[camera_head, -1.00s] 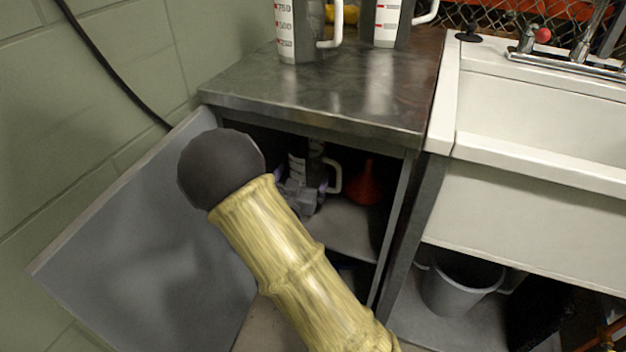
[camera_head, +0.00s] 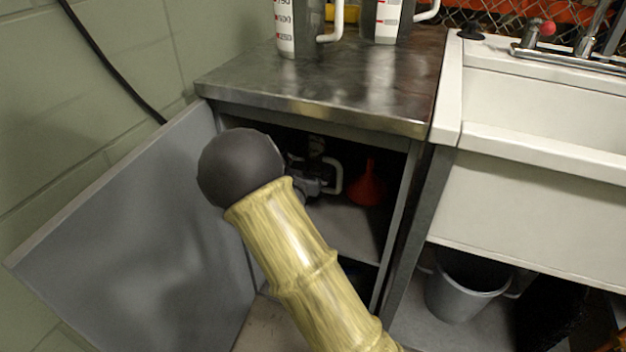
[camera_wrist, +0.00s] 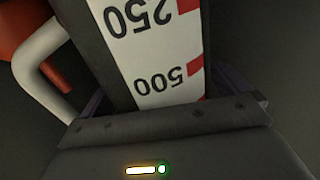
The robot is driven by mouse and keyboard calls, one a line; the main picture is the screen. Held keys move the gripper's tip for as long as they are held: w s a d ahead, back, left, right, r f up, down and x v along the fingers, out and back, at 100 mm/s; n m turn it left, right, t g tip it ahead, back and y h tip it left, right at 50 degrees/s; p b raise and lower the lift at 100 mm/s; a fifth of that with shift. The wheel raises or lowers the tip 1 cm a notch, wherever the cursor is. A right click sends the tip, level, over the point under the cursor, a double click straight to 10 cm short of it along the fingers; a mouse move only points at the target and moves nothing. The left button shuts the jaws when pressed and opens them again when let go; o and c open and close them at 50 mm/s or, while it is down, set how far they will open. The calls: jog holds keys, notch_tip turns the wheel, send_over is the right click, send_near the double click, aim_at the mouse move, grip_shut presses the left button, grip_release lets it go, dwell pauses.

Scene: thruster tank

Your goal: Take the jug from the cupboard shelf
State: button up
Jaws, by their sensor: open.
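The jug (camera_wrist: 165,50) fills the middle of the wrist view, upside down there, with a white scale strip marked 250 and 500 and red blocks. Its white handle (camera_wrist: 45,70) is at the left of that view. In the head view its white handle (camera_head: 336,178) shows on the cupboard shelf (camera_head: 343,226); my arm hides much of the jug. My gripper (camera_head: 312,181) is inside the cupboard at the jug, open. Dark finger parts show on both sides of the jug in the wrist view. I cannot tell whether they touch it.
A red funnel (camera_head: 368,185) stands just right of the jug handle. The open cupboard door (camera_head: 130,230) is on the left. The metal top (camera_head: 320,85) lies above and bears two other jugs. A sink (camera_head: 540,150) and a grey bin (camera_head: 462,295) are to the right.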

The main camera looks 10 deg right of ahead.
dwell(0.4)
jog(key=c, duration=0.8)
jog(key=shift+r, duration=0.1)
notch_tip(320, 180, up, 10)
jog(key=p, duration=0.5)
